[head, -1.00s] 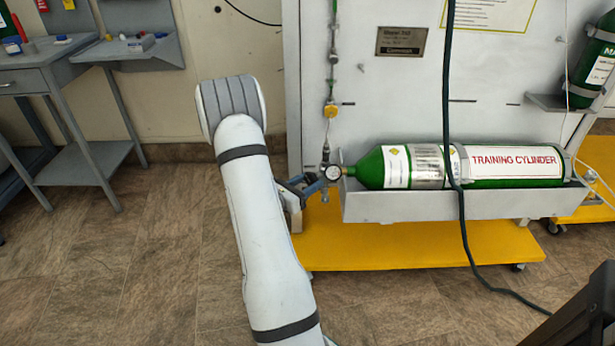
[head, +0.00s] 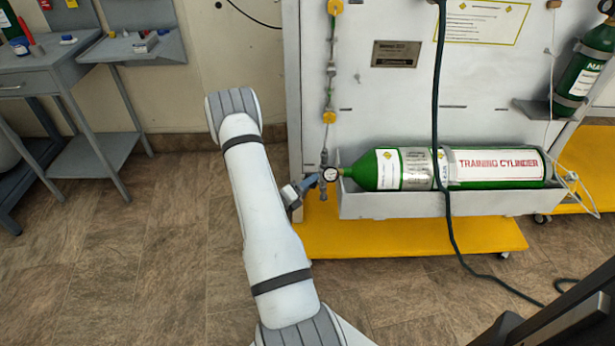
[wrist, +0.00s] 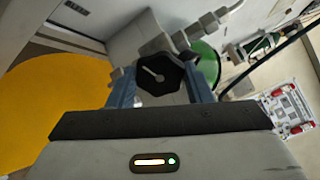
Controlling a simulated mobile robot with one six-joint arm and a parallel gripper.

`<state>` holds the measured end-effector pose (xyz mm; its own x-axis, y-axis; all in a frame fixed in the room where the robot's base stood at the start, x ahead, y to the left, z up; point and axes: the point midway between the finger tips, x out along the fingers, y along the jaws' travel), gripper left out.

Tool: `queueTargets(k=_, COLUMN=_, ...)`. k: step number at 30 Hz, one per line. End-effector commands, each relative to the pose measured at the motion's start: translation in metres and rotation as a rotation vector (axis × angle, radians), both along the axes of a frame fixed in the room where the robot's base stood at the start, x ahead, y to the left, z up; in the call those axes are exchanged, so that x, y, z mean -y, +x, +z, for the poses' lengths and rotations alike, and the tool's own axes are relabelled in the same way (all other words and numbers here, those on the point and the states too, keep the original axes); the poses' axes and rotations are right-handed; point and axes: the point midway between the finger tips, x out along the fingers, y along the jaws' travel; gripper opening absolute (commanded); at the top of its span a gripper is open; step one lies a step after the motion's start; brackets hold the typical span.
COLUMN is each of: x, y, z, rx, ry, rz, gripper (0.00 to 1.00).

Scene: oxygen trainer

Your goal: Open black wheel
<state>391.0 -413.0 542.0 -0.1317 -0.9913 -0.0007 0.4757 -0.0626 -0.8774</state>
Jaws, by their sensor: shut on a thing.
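The black wheel (wrist: 159,73) is a dark, roughly six-sided knob with a pale mark on its face, near the middle of the wrist view. My gripper (wrist: 160,88) is shut on it, with one blue finger on each side. In the head view my gripper (head: 308,186) is at the left end of the green training cylinder (head: 460,168), beside the round gauge (head: 331,174). The wheel cannot be made out in the head view, where the gripper and fittings cover it.
The cylinder lies in a grey trough (head: 420,206) on a white panel above a yellow base (head: 420,238). A dark hose (head: 441,110) hangs in front of the cylinder. A grey workbench (head: 50,75) stands at the left. The tiled floor between is clear.

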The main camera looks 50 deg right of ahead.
Motion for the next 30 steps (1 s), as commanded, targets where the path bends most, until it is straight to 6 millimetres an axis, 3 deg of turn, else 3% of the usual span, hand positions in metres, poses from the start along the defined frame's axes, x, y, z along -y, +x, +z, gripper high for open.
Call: queueTargets(k=30, x=-0.0001, y=0.0031, z=0.0033, rx=-0.945, ry=0.121, rz=0.007, gripper=0.23)
